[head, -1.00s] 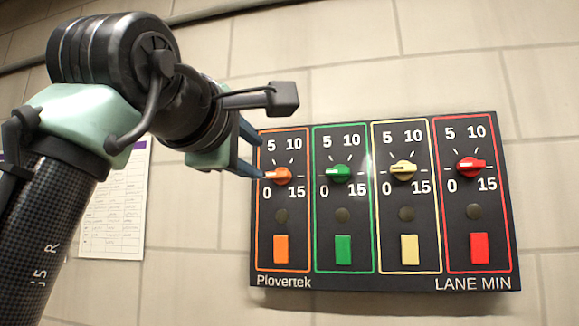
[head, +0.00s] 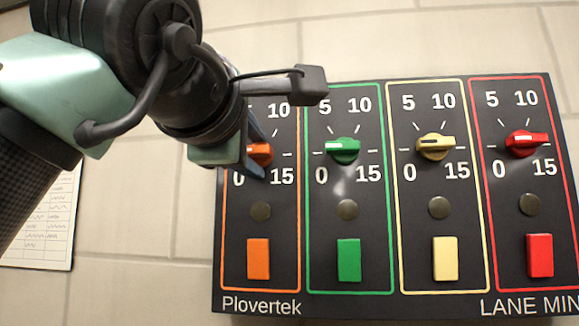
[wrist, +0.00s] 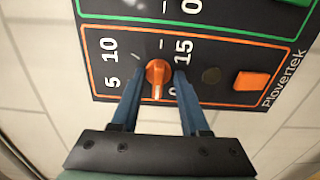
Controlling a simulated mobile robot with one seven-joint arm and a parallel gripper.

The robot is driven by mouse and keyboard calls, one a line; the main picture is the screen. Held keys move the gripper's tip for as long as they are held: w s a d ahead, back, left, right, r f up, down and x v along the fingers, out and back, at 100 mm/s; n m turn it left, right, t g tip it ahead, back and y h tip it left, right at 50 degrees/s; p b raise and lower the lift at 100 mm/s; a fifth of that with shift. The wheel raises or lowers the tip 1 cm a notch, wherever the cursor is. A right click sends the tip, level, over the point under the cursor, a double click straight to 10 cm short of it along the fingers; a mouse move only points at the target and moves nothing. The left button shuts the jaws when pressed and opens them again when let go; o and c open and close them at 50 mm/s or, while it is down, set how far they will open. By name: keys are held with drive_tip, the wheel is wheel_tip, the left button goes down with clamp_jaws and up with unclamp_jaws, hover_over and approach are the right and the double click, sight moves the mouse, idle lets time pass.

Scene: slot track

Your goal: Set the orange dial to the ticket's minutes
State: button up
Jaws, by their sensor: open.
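The orange dial (head: 262,153) is on the leftmost lane of a black wall panel (head: 325,245), partly hidden by my gripper in the head view. In the wrist view the orange dial (wrist: 157,74) shows clearly; its pointer lies between the 0 and 5 marks. My gripper (head: 254,153) is open, with its two blue fingers on either side of the dial. In the wrist view the gripper (wrist: 158,82) shows gaps beside the knob, though contact is hard to judge. A paper sheet (head: 48,225) hangs on the wall at left; its writing is unreadable.
Green (head: 343,150), yellow (head: 435,146) and red (head: 525,143) dials stand to the right on the same panel. Each lane has a dark round spot and a coloured rectangle below, the orange rectangle (head: 258,259) nearest my gripper. Bare tiled wall surrounds the panel.

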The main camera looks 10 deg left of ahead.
drive_tip(key=shift+s+d+r, duration=0.15)
drive_tip(key=shift+s, duration=0.25)
drive_tip(key=shift+w, duration=0.1)
clamp_jaws()
